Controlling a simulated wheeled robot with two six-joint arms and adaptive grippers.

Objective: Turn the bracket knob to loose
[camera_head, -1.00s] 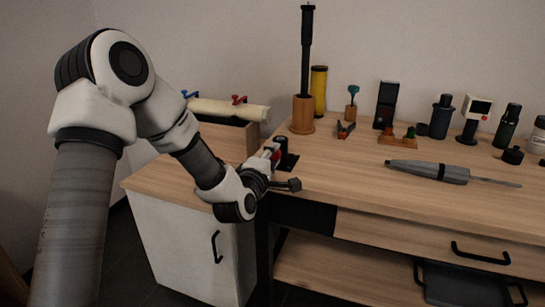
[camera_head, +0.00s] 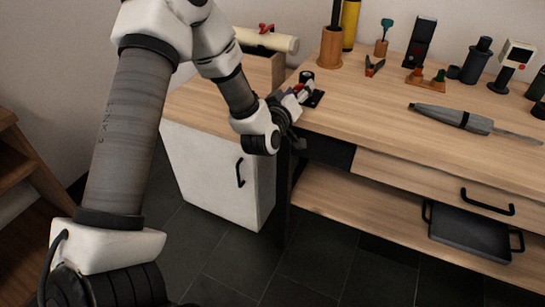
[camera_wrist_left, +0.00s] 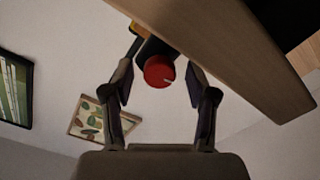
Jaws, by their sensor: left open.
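A round red knob (camera_wrist_left: 159,71) with a short white mark faces the left wrist camera; the mark points to its lower right. It sits on a dark bracket (camera_wrist_left: 154,46), which in the head view (camera_head: 316,99) stands at the bench's left front edge. My left gripper (camera_wrist_left: 160,76) is open, one finger on each side of the knob, with gaps showing between fingers and knob. In the head view my left gripper (camera_head: 297,93) is at the bracket and partly hides it. My right gripper is in neither view.
The wooden bench top (camera_head: 370,105) lies right of the bracket, with a grey pointed tool (camera_head: 452,117) on it. A white cabinet (camera_head: 212,172) is below the left gripper. Several bottles and small tools stand at the back.

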